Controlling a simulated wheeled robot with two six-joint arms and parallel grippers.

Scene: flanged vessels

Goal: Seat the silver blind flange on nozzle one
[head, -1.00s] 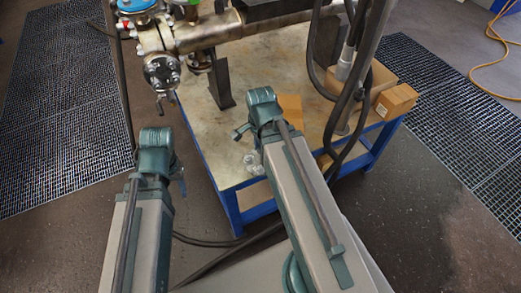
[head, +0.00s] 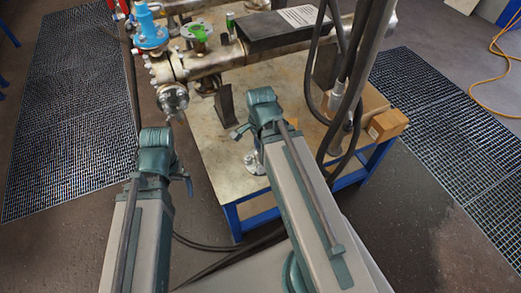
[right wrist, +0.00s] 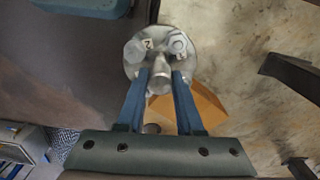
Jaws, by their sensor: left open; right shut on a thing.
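The silver blind flange (right wrist: 158,42) is a round disc with bolt heads and a central stub, seen in the right wrist view. My right gripper (right wrist: 160,84) is shut on that stub between its two blue fingers. In the head view the flange (head: 254,162) shows beside my right forearm, over the front of the table; the fingers are hidden there. My left gripper (head: 158,150) is open at the left, with its fingertips mostly hidden. The vessel (head: 205,62) has a flanged nozzle (head: 172,98) at its left end; I cannot tell which nozzle is number one.
The metal-topped table (head: 212,140) has a blue frame. A blue fitting (head: 149,28) and a green-topped fitting (head: 198,38) stand on the vessel. Dark hoses (head: 345,90) hang at the right. A cardboard box (head: 386,125) sits at the table's right edge.

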